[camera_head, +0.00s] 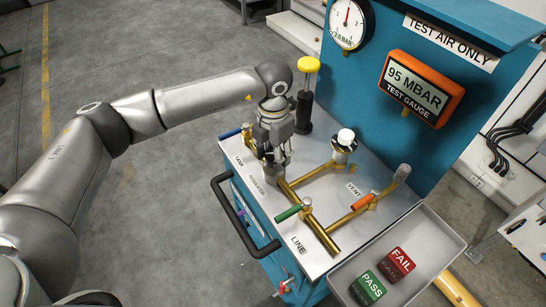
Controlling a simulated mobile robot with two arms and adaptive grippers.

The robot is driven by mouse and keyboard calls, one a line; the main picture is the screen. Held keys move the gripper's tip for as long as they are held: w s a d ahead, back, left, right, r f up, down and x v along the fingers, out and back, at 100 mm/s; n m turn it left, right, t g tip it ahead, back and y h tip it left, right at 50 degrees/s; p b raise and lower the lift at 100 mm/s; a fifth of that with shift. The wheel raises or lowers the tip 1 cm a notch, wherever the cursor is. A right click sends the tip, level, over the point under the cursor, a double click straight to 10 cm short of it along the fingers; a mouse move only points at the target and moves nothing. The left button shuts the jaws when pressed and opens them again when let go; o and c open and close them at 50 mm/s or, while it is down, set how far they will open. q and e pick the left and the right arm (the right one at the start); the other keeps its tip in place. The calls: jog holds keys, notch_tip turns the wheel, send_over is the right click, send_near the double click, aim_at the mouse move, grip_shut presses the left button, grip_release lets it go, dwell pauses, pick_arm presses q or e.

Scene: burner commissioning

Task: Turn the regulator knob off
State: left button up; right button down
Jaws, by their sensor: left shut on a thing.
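My left gripper (273,160) points down over the brass pipe (318,232) on the white panel top, beside the regulator label (257,180). Its fingers are shut on the regulator knob, which they hide almost wholly. I cannot tell which way the knob is turned. The orange test gauge (422,88) reads 95 mbar. The round dial gauge (348,24) stands on the blue back panel, its needle pointing roughly up. My right gripper is not in view.
Close around are a blue tank handle (231,132), a green line handle (288,213), an orange vent handle (365,201), a white-topped fitting (345,138) and a black pump with yellow top (307,65). A grey tray (440,236) holds PASS (367,288) and FAIL (397,264) blocks.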

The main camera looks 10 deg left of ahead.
pick_arm(q)
jog(key=n+b, duration=0.2)
jog(key=n, duration=0.3)
jog(key=shift+d, duration=0.1)
jog(key=shift+n, duration=0.4)
jog(key=o, duration=1)
jog(key=shift+o, duration=0.2)
notch_tip(320, 180, up, 12)
dwell(0.4)
